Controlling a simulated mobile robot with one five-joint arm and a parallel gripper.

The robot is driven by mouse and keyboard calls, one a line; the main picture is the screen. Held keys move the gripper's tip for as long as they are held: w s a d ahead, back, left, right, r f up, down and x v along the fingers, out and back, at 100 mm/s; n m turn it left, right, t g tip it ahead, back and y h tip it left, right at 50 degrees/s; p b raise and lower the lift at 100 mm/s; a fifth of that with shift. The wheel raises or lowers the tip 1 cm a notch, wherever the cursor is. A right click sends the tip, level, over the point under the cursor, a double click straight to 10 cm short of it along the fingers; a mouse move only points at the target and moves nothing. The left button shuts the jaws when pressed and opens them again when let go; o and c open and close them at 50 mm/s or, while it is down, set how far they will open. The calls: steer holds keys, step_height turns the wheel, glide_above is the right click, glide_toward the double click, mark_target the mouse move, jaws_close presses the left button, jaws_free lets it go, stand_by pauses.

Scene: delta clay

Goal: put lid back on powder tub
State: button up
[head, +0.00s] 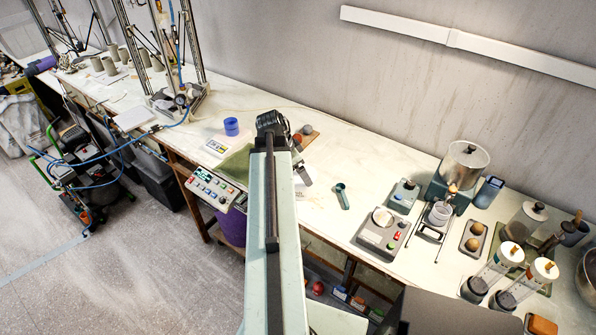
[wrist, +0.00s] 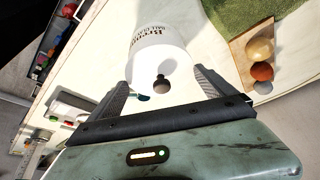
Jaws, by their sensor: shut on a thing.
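In the wrist view, a white round tub (wrist: 160,38) with dark printed lettering on its side lies straight ahead of my gripper (wrist: 162,80). At its near end is a pale round face, which looks like the lid (wrist: 145,72), with a small dark knob (wrist: 161,84). My two fingers stand apart on either side of this end and look shut on the lid. The seam between lid and tub cannot be made out. In the head view my gripper (head: 298,170) is over the bench, and my arm hides the lid and most of what is beneath.
A green mat (head: 237,165) and a board with small balls (head: 306,129) are close by. A teal scoop (head: 342,196) lies to the right on the white bench (head: 330,155). Farther right is a scale (head: 383,231). A button panel (head: 212,187) sits at the front edge.

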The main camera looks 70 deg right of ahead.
steer(key=o, duration=1)
steer(key=shift+c, duration=0.2)
step_height(320, 180, up, 7)
steer(key=p, duration=0.7)
steer(key=shift+s+r, duration=0.1)
